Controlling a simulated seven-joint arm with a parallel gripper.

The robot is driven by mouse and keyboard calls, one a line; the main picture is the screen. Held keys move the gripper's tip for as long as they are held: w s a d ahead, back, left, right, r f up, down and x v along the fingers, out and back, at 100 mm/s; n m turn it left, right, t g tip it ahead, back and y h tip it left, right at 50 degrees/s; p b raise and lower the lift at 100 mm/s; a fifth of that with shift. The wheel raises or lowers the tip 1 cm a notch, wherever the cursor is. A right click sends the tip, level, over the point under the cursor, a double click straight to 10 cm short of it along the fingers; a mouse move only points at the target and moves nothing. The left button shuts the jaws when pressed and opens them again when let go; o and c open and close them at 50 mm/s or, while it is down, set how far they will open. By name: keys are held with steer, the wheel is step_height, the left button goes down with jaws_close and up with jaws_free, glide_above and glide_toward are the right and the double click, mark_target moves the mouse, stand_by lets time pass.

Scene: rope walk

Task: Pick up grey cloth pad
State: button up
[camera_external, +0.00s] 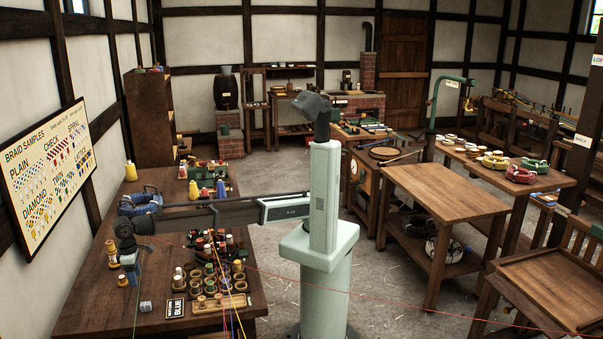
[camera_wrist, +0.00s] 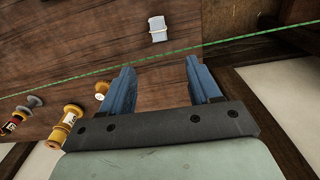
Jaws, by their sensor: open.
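The grey cloth pad (camera_wrist: 157,28) shows in the wrist view as a small, pale grey folded bundle with a light band around it. It lies on the brown wooden table, beyond my fingertips. In the external view a small grey piece, which looks like the same pad (camera_external: 146,306), lies near the table's front. My gripper (camera_wrist: 159,63) has its two blue fingers spread with nothing between them. In the external view my gripper (camera_external: 130,272) points down over the table's left part, behind the pad.
A green thread (camera_wrist: 230,41) crosses the wrist view between the pad and my fingertips. Red, yellow and blue threads cross there.

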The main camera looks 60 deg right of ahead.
glide_above(144, 304)
steer(key=f, duration=0.8)
steer(key=shift+w+a+f, duration=0.1)
steer(key=shift+a+f, duration=0.1)
steer(key=shift+f, duration=0.1)
steer(key=shift+d+f, duration=0.15)
steer(key=shift+f, duration=1.15)
steer(key=shift+d+f, duration=0.1)
steer(key=shift+f, duration=1.2)
steer(key=c, duration=1.1)
